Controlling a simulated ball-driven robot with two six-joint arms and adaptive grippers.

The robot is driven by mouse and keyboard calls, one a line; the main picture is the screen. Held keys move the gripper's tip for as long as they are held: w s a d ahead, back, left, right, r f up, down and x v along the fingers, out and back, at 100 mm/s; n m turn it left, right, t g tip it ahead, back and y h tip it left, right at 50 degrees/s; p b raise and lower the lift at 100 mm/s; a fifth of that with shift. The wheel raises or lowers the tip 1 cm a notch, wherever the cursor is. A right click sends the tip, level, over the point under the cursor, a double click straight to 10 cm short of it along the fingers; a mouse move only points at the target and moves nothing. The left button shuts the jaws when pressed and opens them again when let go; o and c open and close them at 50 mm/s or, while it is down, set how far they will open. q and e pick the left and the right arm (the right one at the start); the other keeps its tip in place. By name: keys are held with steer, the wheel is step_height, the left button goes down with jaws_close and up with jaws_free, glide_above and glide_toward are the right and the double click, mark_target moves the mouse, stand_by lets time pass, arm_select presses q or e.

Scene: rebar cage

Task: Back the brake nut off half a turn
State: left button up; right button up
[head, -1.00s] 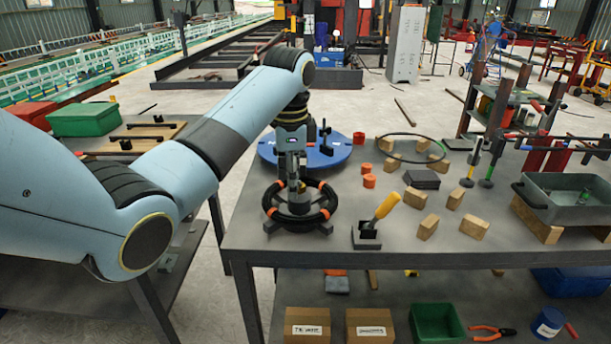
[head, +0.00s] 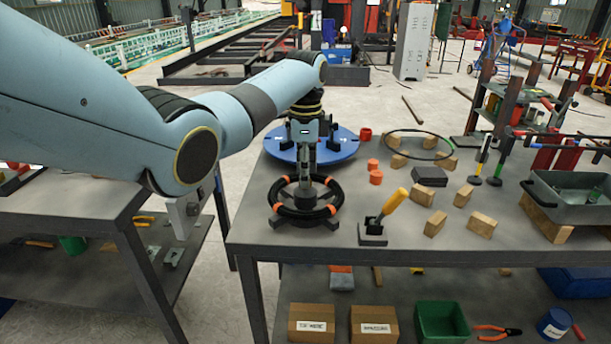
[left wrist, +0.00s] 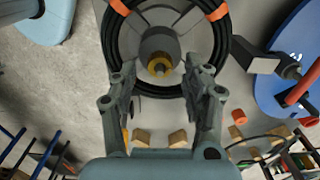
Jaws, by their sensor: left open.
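The brake nut (left wrist: 160,65) is a small brass-coloured piece on the grey hub, facing my left wrist camera. Around the hub lies a black coil with orange bands (head: 305,200), on a dark stand near the table's front left. The coil also fills the top of the left wrist view (left wrist: 226,50). My left gripper (head: 307,184) points down over the hub. In the left wrist view its two fingers (left wrist: 160,80) are spread apart on either side of the nut's line, with nothing between them. Whether they touch the hub I cannot tell. My right gripper is not in view.
A blue disc (head: 340,150) lies just behind the coil. A yellow-handled tool (head: 392,203) on a dark block stands to its right. The front table strip is mostly clear.

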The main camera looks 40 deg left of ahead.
arm_select(q)
steer(key=shift+f, duration=0.6)
jaws_close()
